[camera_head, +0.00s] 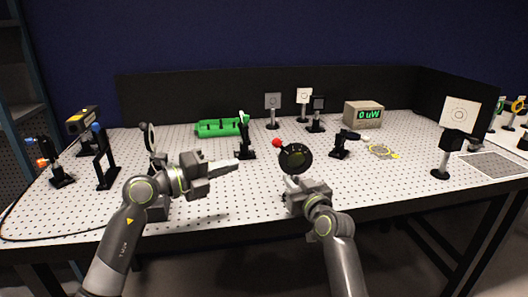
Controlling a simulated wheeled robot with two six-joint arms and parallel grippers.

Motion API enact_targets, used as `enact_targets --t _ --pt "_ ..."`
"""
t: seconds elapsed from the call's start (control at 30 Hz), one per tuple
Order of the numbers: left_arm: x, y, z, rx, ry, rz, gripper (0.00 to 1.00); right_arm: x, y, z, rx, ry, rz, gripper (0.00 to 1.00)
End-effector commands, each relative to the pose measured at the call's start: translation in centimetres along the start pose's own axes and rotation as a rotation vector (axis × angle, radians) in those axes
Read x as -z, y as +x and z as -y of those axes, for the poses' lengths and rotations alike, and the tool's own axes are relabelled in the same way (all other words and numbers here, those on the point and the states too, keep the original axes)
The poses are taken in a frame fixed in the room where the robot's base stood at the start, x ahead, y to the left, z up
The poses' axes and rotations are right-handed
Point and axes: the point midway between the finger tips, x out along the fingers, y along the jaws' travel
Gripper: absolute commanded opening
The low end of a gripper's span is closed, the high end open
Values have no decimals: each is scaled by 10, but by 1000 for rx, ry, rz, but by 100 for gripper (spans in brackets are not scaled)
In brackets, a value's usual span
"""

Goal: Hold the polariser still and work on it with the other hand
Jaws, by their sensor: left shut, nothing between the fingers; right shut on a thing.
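The polariser (295,158) is a round black disc with a red ball on a lever at its upper left. It stands upright near the front middle of the perforated table. My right gripper (294,184) is shut on its lower part, just under the disc; the fingers are partly hidden by the gripper's own body. My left gripper (234,165) is shut and empty. It points right, to the left of the polariser, with a clear gap between its tips and the disc.
A black post mount (245,150) stands just behind my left fingertips. A green block (222,127), a meter box (363,114) and several post-mounted optics stand farther back. A white-card mount (456,125) stands at right. The white perforated table (385,180) is bare at front right.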

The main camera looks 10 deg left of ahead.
Motion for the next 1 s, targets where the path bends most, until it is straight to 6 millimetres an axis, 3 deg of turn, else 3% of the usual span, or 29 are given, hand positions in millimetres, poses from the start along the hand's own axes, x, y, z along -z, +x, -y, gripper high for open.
enact_targets --t 0.23,0.47,0.67,1.0 --pt "23 -32 -4 148 -289 113 0 0 0 0 0 0 1 0" --pt "29 -41 -1 207 -385 141 0 0 0 0 0 0 1 0" --pt "25 -17 5 212 -390 140 0 0 0 0 0 0 1 0" --pt "12 55 17 208 -388 140 0 0 0 0 0 0 0 0"
